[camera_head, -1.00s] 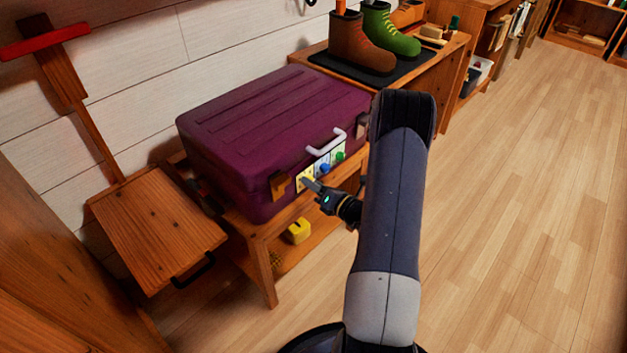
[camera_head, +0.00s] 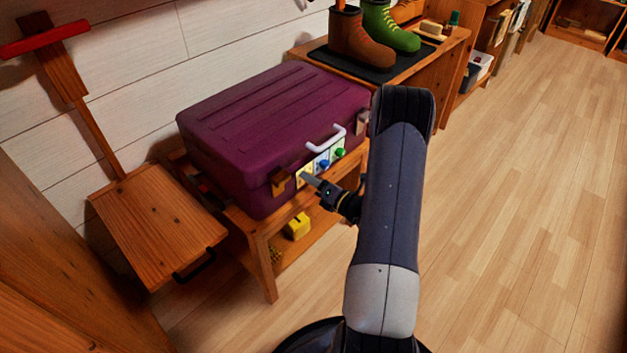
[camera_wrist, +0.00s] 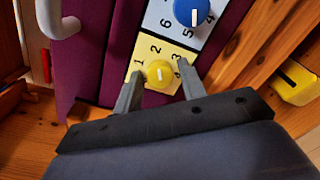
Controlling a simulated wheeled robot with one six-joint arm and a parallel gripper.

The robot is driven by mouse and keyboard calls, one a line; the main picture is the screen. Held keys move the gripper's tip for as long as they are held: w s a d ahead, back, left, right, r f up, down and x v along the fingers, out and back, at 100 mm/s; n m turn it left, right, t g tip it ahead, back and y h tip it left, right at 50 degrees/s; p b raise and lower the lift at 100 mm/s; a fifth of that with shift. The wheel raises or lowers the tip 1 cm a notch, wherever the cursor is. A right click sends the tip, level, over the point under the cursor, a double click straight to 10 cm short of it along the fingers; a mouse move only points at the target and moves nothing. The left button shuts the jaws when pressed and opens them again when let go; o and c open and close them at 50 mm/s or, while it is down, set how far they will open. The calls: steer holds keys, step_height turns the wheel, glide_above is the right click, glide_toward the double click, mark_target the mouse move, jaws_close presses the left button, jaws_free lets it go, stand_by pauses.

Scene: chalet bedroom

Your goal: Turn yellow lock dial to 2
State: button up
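The yellow lock dial (camera_wrist: 160,74) sits on a yellow panel (camera_wrist: 150,45) on the purple suitcase (camera_head: 262,120). In the wrist view, numbers 1, 2, 3 and part of 4 show around it. Its short white mark stands nearly upright, roughly in line with the 2. My gripper (camera_wrist: 158,78) has one finger on each side of the dial, with small gaps visible, so it looks open around it. In the head view my gripper (camera_head: 308,180) is at the panel and covers the dial. The panel's lower part is hidden.
A blue dial (camera_wrist: 192,12) is beside the yellow one, and a green dial (camera_head: 339,153) lies beyond. A white handle (camera_head: 326,139) is above them. The suitcase lies on a wooden bench (camera_head: 262,236). A yellow object (camera_head: 298,227) is on the lower shelf. The floor at right is clear.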

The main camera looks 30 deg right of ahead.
steer(key=shift+o, duration=0.9)
steer(key=p+v, duration=0.1)
steer(key=v, duration=0.9)
steer(key=shift+s+d+p, duration=0.15)
steer(key=shift+s+p, duration=0.2)
steer(key=b+x, duration=0.1)
steer(key=x, duration=0.9)
steer(key=shift+w+b, duration=0.4)
